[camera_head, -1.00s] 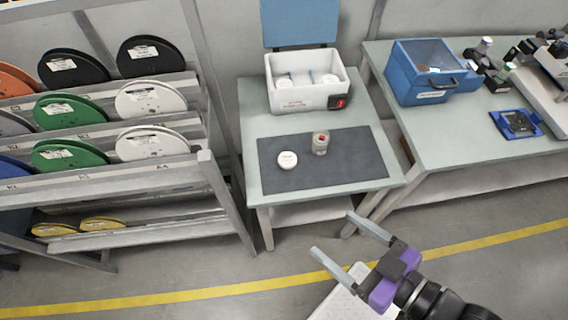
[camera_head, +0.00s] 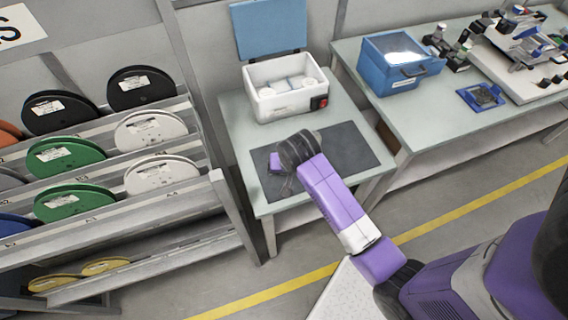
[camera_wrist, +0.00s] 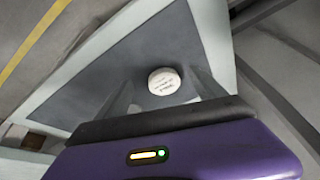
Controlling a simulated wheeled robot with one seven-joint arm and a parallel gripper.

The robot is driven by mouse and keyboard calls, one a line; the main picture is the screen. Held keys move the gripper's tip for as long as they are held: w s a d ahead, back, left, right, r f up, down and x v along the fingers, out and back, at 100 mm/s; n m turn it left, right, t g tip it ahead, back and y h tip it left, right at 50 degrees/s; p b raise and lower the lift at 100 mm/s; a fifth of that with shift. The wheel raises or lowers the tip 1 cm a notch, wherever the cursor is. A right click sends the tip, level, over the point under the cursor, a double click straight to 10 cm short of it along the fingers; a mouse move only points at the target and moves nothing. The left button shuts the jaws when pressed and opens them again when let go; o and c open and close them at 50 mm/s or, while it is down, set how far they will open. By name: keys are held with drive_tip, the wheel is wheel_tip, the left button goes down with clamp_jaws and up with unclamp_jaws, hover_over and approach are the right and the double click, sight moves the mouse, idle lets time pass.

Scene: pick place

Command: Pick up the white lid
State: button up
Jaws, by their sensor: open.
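The white lid (camera_wrist: 164,81) is a round disc with small print on top, lying flat on the dark mat (camera_wrist: 155,45) in the wrist view. My gripper (camera_wrist: 163,80) is open, with one finger on each side of the lid in that view. I cannot tell whether the fingers touch it or how high they are above it. In the head view my gripper (camera_head: 275,165) is over the left part of the mat, and my arm hides the lid and the small jar seen there earlier.
A white open box (camera_head: 285,103) with a raised blue lid stands at the back of the table (camera_head: 235,125). A blue bin (camera_head: 398,80) stands on the right-hand table. A spool rack (camera_head: 205,205) is close on the left.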

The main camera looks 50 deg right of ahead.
drive_tip(key=w+r, duration=0.1)
drive_tip(key=w+d+r+m+g, duration=0.1)
drive_tip(key=r, duration=0.1)
drive_tip(key=w+d+r+m+g+y, duration=0.1)
drive_tip(key=shift+d+r, duration=0.15)
drive_tip(key=shift+d, duration=0.1)
drive_tip(key=shift+w+d+r+m+g, duration=0.1)
drive_tip(key=shift+d+r+m+g, duration=0.15)
drive_tip(key=shift+r+m, duration=0.2)
drive_tip(key=shift+f+p, duration=0.75)
drive_tip(key=shift+f, duration=3.1)
drive_tip(key=c, duration=1.4)
drive_tip(key=shift+o, duration=0.2)
drive_tip(key=shift+r, duration=0.2)
